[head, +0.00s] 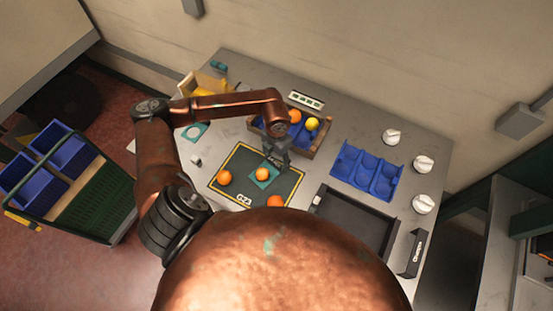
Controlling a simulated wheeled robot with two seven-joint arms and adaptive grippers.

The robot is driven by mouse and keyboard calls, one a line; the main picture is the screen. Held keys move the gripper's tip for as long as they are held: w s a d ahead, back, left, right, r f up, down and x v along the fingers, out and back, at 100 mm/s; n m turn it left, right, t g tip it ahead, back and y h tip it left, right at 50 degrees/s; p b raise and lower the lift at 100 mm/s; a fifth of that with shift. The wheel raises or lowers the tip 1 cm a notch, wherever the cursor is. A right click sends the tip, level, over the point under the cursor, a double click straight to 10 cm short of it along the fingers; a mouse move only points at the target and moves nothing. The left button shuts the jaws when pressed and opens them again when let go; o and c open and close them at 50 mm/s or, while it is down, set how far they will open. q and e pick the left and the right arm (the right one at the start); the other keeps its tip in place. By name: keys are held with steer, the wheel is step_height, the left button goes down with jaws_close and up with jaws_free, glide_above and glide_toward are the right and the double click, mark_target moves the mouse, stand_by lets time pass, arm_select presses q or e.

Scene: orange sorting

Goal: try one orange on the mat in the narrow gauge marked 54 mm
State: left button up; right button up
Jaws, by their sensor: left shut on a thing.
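A dark green mat (240,160) with a yellow border lies on the table. My left gripper (273,160) is shut on the gauge's far end. A second teal gauge (195,131) with a round opening lies at the table's left. I cannot read the size marks. My right gripper is out of view.
A wooden crate (318,146) with oranges and a yellow fruit stands behind the mat. A blue moulded tray (350,157) and a black tray (352,220) lie to the right. Several white knob-like items stand at the right edge. A yellow container (203,86) stands at back left.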

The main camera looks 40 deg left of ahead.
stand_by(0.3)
arm_select(q)
step_height(320, 180, up, 8)
steer(key=p, duration=0.4)
stand_by(1.5)
steer(key=shift+f, duration=0.15)
